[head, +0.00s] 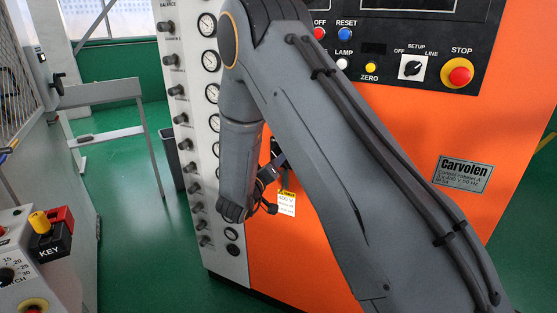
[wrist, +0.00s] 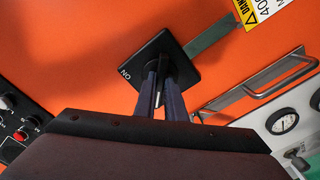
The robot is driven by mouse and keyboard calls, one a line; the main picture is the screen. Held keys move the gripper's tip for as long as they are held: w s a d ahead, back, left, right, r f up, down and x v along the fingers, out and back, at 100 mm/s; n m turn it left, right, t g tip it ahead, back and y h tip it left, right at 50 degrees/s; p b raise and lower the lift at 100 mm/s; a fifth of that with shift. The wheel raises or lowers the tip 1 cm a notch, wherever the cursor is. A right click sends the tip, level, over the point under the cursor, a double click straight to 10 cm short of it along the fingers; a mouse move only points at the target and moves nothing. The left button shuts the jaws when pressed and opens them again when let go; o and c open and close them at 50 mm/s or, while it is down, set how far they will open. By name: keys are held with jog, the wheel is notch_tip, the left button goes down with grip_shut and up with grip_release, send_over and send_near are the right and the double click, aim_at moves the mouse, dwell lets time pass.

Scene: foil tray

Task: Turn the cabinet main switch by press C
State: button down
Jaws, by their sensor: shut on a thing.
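The main switch is a black square plate (wrist: 184,68) marked ON on the orange cabinet front (wrist: 75,60), seen in the wrist view. My gripper (wrist: 161,72) reaches onto the middle of this plate, its two dark fingers close together and shut on the switch handle, which they mostly hide. The plate looks tilted in this view. In the head view my gripper (head: 279,160) meets the orange cabinet (head: 400,135) low on its front, left of my arm. There my arm and gripper hide most of the switch.
A yellow-topped danger label (head: 286,202) sits just below my gripper. A grey column of gauges and knobs (head: 190,110) stands left of it. The upper panel carries a red STOP button (head: 460,74). A metal handle (wrist: 255,85) runs near the switch. A console with a KEY switch (head: 48,235) stands at left.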

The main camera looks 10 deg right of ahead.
dwell(0.4)
jog(key=c, duration=1.8)
grip_release()
jog(key=shift+b+v, duration=0.95)
jog(key=shift+v, duration=2.95)
